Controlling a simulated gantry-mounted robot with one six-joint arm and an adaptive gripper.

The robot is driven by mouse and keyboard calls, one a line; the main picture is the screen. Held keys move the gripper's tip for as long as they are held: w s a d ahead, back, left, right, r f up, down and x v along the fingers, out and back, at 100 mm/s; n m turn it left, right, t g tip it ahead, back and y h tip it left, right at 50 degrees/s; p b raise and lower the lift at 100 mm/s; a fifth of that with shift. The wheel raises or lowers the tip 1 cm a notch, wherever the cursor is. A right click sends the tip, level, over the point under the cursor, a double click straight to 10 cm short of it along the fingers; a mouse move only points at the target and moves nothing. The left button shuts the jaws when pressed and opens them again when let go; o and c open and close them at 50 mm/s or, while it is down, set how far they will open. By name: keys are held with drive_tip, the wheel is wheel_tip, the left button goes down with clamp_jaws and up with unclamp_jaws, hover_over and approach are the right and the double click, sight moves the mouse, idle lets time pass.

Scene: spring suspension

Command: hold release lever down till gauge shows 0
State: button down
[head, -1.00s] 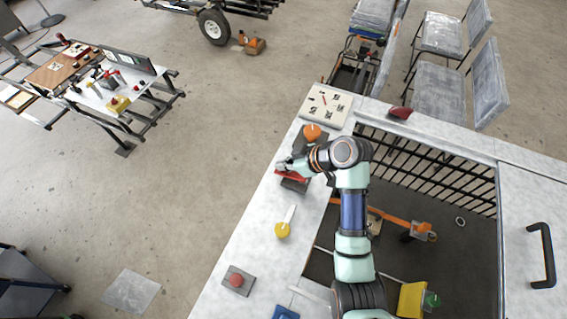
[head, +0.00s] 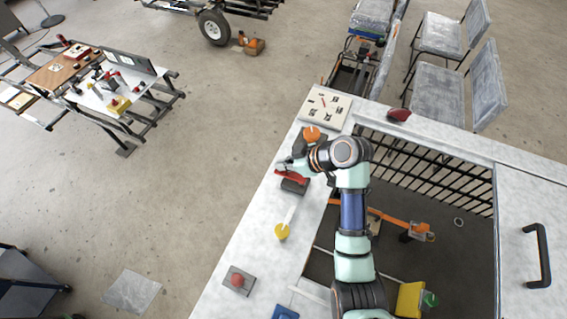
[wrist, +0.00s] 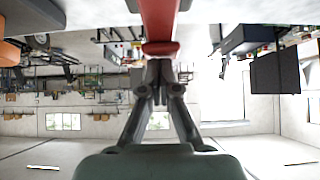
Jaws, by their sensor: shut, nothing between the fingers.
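The red lever (head: 291,175) sits on a dark base on the pale bench, left of my arm. My gripper (head: 284,165) is at the lever's left end in the head view. In the wrist view, the red lever (wrist: 160,22) comes down from the top edge to a wide end. My closed fingertips (wrist: 159,68) are right at that end, with no clear gap; firm contact cannot be told. The lever is not between the fingers. A pale board (head: 325,107) with a red mark and dark patches lies at the far end; no gauge reading is legible.
An orange knob (head: 312,134) stands just beyond the lever. A yellow knob with a white pointer (head: 283,231) and a red button (head: 237,281) lie nearer. A barred opening (head: 420,165) is right of my arm. Open floor lies left of the bench.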

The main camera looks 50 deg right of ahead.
drive_tip(key=shift+r, duration=0.15)
wheel_tip(320, 180, up, 5)
drive_tip(key=p, duration=0.3)
drive_tip(key=shift+s+d+p, duration=0.1)
drive_tip(key=shift+s+p, duration=0.05)
drive_tip(key=shift+p, duration=0.25)
drive_tip(key=b+v, duration=0.2)
drive_tip(key=v, duration=0.7)
drive_tip(key=shift+s, duration=0.15)
